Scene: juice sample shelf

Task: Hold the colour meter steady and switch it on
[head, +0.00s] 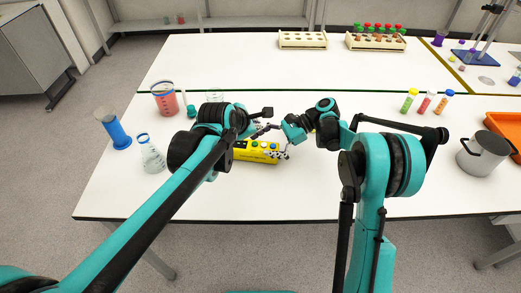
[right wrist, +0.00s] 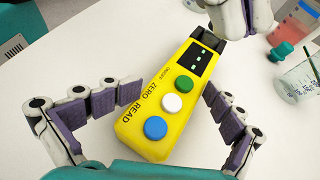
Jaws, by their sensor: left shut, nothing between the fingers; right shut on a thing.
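The colour meter (head: 255,152) is a yellow box lying on the white table, in front of my arms in the head view. In the right wrist view the meter (right wrist: 150,125) shows a blue button, a white button, a green button and a dark display (right wrist: 196,62) with lit green marks. My right gripper (right wrist: 168,108) is shut on the meter's sides, one padded finger on each side. My left gripper (head: 264,128) is shut and empty near the meter.
On the left of the table stand a blue cylinder (head: 118,134), a flask (head: 151,158) and a beaker of red liquid (head: 165,101). Capped vials (head: 425,105) and a grey pot (head: 481,155) are on the right. Tube racks (head: 303,41) stand at the back. The front table edge is clear.

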